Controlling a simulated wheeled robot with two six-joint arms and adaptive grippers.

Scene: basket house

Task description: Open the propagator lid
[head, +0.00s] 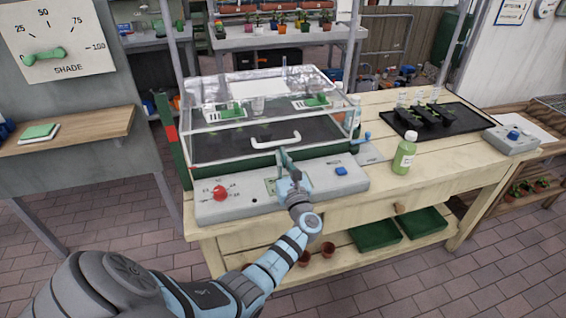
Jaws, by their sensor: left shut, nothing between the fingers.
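The propagator is a long box with a clear lid (210,128) over a dark green base (208,178), standing on the wooden bench. The lid looks down on the base. A white handle (264,144) is on the lid's front. My left gripper (284,158) is shut and empty, just in front of and below the handle's right part. I cannot tell whether the fingertips touch the handle. My right gripper is not in view.
A grey control box (240,208) with a red knob (219,193) and a blue button (341,171) lies in front of the propagator. A green bottle (404,155) stands to the right, before a black tray (462,126). The bench (430,170) is clear around the bottle.

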